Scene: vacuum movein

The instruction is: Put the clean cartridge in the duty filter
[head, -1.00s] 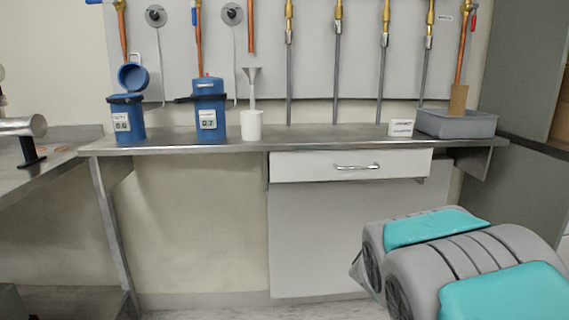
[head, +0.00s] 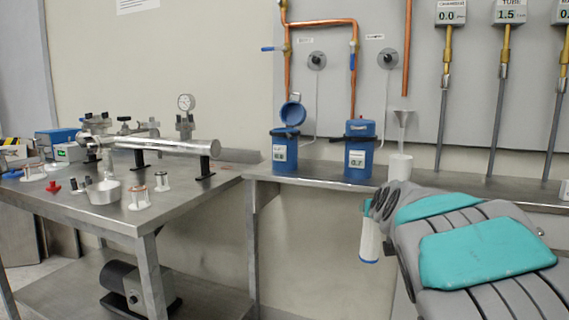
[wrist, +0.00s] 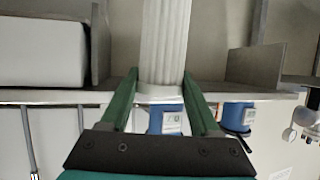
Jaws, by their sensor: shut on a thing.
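My gripper (wrist: 160,78) is shut on a white pleated cartridge (wrist: 164,45). In the head view the cartridge (head: 369,242) hangs upright below my gripper (head: 370,210), in front of the bench edge, with a blue band at its lower end. Two blue filter housings stand on the wall bench. The right housing (head: 360,157) is closed and reads about 0.7. The cartridge is apart from both. I cannot tell from labels which is the duty filter.
A white cup (head: 400,167) with a funnel (head: 403,125) stands right of the housings. A steel table (head: 120,205) at left carries a metal tube (head: 165,145), a bowl (head: 104,192) and small fittings. A pump (head: 135,287) sits on its lower shelf. Copper pipes (head: 355,80) rise behind.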

